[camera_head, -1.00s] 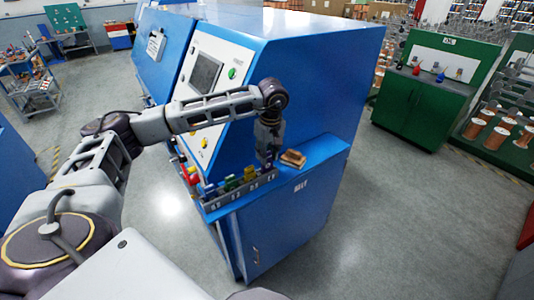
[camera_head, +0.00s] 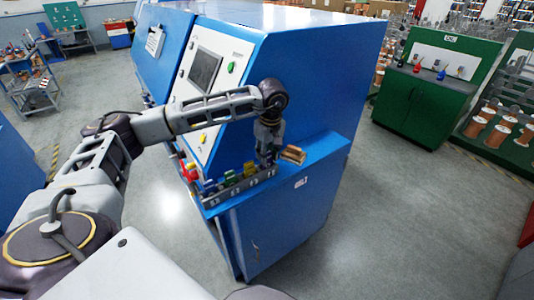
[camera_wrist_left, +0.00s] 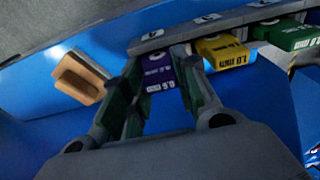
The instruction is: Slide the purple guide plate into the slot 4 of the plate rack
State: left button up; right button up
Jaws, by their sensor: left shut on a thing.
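The purple guide plate (camera_wrist_left: 159,71), with white print, is between my left gripper's fingers in the left wrist view. My left gripper (camera_wrist_left: 155,88) is shut on it. The grey plate rack (camera_wrist_left: 149,44) with numbered slot labels runs along the top of that view, and the purple plate's far end is close to it. I cannot tell whether the plate is inside a slot. In the head view, my left gripper (camera_head: 267,158) is at the right end of the rack (camera_head: 240,189), pointing down, and the purple plate is hard to make out there.
A yellow plate (camera_wrist_left: 222,51) and a green plate (camera_wrist_left: 289,36) stand beside the purple one. A wooden block (camera_head: 293,155) lies on the blue ledge, right of my gripper. The sloped machine panel (camera_head: 207,80) rises behind. The ledge's right part is bare.

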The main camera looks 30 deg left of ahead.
pick_arm(q)
jog(key=shift+f+b, duration=0.5)
jog(key=shift+f, duration=0.1)
dwell(0.6)
jog(key=o, duration=1.1)
jog(key=shift+r, duration=0.15)
notch_tip(320, 180, up, 12)
jog(key=d, duration=0.1)
jog(key=shift+s+d+f, duration=0.15)
jog(key=shift+s+f, duration=0.1)
dwell(0.6)
